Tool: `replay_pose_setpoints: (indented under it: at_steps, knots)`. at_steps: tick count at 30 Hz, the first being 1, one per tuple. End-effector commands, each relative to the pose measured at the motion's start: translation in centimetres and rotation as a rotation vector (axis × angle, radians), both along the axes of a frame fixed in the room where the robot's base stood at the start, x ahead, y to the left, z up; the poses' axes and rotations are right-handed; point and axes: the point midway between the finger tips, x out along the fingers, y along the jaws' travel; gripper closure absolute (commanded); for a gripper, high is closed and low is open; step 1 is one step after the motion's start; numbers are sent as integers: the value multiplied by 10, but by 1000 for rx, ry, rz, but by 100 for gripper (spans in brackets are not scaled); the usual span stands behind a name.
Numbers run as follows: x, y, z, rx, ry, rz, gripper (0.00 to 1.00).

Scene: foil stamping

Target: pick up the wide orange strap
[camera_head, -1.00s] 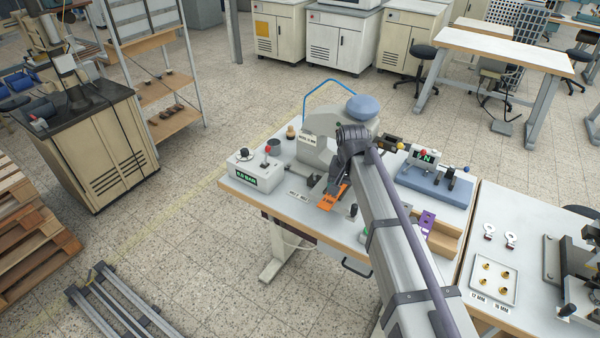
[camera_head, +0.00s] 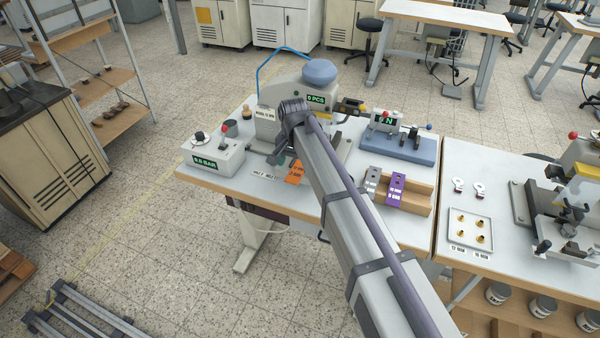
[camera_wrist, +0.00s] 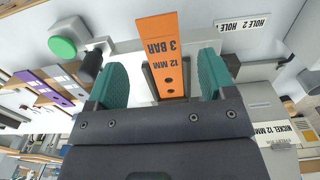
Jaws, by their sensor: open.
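The orange strap (camera_head: 295,173), printed "12 MM 3 BAR", lies at the front of the stamping machine, partly hidden by my arm in the head view. In the head view my gripper (camera_head: 284,156) is over the machine front, mostly hidden by my wrist. I cannot tell its height above the strap.
A wooden holder (camera_head: 418,206) with a grey strap (camera_head: 372,182) and a purple strap (camera_head: 396,190) stands to the right. A pressure box (camera_head: 213,158) is at the left. The stamping machine (camera_head: 318,98) rises behind. A blue tester (camera_head: 405,148) stands behind the holder.

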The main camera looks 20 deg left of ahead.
Motion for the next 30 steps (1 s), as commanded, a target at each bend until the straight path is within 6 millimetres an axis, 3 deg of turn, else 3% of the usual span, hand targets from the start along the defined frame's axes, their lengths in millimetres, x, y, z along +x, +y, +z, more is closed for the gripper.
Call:
replay_pose_setpoints:
  at_steps: [1, 5, 21, 30]
  knots:
    - [1, 0, -20, 0, 0, 0, 23]
    - [1, 1, -43, 0, 0, 0, 23]
    - [1, 0, -42, 0, 0, 0, 24]
    - [1, 0, -41, 0, 0, 0, 53]
